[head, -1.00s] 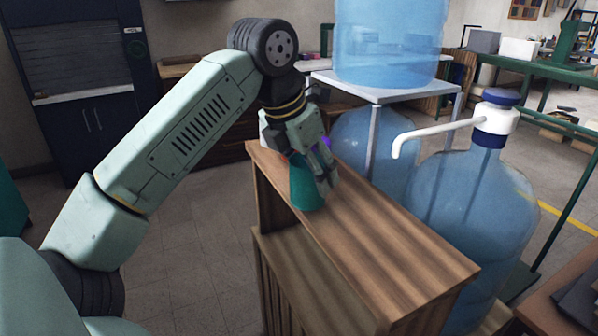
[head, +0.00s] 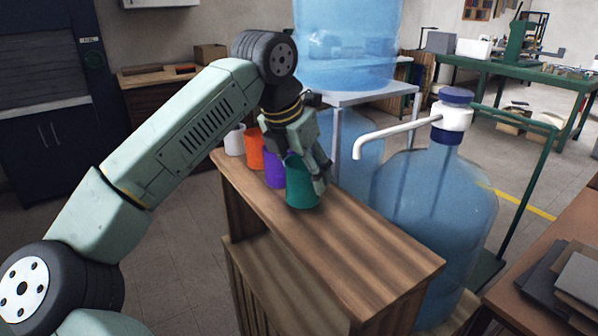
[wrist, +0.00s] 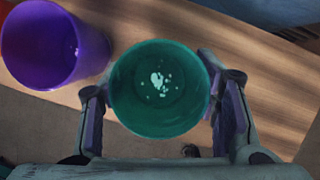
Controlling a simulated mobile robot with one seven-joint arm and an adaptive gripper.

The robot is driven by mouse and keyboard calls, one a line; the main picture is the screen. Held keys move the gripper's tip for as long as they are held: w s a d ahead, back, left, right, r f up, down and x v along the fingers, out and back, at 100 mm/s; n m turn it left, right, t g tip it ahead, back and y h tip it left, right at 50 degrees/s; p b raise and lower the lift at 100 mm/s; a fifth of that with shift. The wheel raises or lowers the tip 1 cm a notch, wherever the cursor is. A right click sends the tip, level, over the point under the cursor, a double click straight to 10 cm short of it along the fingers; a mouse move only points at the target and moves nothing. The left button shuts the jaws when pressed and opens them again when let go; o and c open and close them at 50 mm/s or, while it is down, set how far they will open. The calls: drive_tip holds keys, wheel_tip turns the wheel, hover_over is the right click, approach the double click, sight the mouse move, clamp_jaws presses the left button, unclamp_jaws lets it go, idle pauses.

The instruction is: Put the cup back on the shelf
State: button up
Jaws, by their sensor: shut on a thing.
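The teal cup (head: 301,190) is upright at the shelf's top board, the nearest in a row of cups. My gripper (head: 313,174) reaches down from above and is shut on it. In the wrist view the teal cup (wrist: 160,88) sits between the two fingers, its open mouth facing the camera, with pale specks inside.
A purple cup (head: 272,172), an orange cup (head: 254,150) and a white cup (head: 234,140) stand in line behind the teal one. A large blue water bottle (head: 435,205) with a white spout (head: 385,138) stands close on the right. The shelf's front right is clear.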

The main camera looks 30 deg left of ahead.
drive_tip(key=shift+f+b, duration=0.4)
drive_tip(key=shift+f, duration=0.1)
idle(0.7)
drive_tip(key=o, duration=1.4)
drive_tip(key=v, duration=1.2)
drive_tip(key=shift+w+r, duration=0.1)
